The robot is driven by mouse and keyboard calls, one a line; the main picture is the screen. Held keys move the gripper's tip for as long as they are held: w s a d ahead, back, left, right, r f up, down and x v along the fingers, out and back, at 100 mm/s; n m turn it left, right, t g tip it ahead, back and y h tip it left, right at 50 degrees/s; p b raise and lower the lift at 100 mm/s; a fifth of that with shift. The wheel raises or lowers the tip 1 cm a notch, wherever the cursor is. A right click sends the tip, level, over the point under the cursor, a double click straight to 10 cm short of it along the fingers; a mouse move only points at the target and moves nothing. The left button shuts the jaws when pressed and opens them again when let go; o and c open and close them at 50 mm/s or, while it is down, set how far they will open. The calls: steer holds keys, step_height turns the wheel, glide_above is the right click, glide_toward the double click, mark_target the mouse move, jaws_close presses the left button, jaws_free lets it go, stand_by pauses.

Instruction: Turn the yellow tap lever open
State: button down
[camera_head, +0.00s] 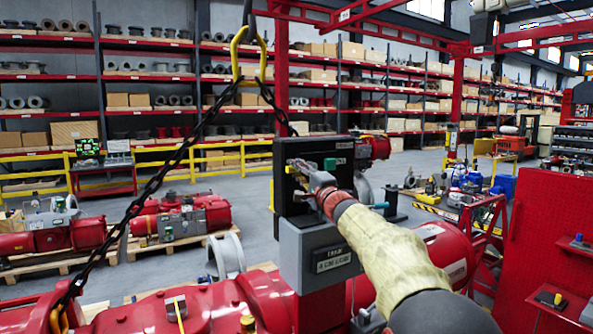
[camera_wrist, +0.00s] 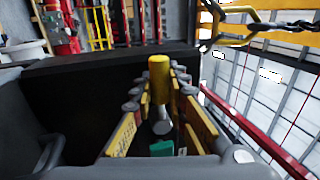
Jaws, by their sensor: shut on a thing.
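The yellow tap lever (camera_wrist: 158,70) stands between the two fingers of my gripper (camera_wrist: 159,82) in the wrist view, with a grey stem (camera_wrist: 161,126) below its yellow part. The fingers have yellow sides and are closed on the lever. In the head view my gripper (camera_head: 300,172) is at the front of a black panel (camera_head: 290,211) on the red valve actuator (camera_head: 215,306). The lever is hard to make out there among the fingers. A green part (camera_wrist: 162,148) shows near the base of the fingers in the wrist view.
A grey box with a label plate (camera_head: 333,258) sits just below my gripper. A red perforated board (camera_head: 550,215) stands at the right. Other red actuators (camera_head: 180,220) lie on pallets behind.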

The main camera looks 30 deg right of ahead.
steer(key=shift+m+b, duration=0.3)
steer(key=shift+b, duration=0.05)
steer(key=m+b, duration=0.1)
steer(key=r+m+h+b, duration=0.1)
steer(key=m, duration=0.1)
steer(key=shift+d+r+h, duration=0.1)
steer(key=shift+h, duration=0.2)
steer(key=m, duration=0.1)
steer(key=r+m+h, duration=0.1)
steer(key=m, duration=0.2)
steer(key=shift+w+d+r+g+b, duration=0.1)
steer(key=shift+d+r+g+b, duration=0.2)
steer(key=shift+d+r+m+h, duration=0.15)
steer(key=shift+r+m+h, duration=0.1)
steer(key=shift+m, duration=0.3)
steer(key=shift+d+r+m+h, duration=0.1)
steer(key=shift+m+h, duration=0.15)
steer(key=shift+m, duration=0.3)
steer(key=c, duration=1.8)
jaws_free()
steer(key=shift+o, duration=0.3)
steer(key=shift+r, duration=0.15)
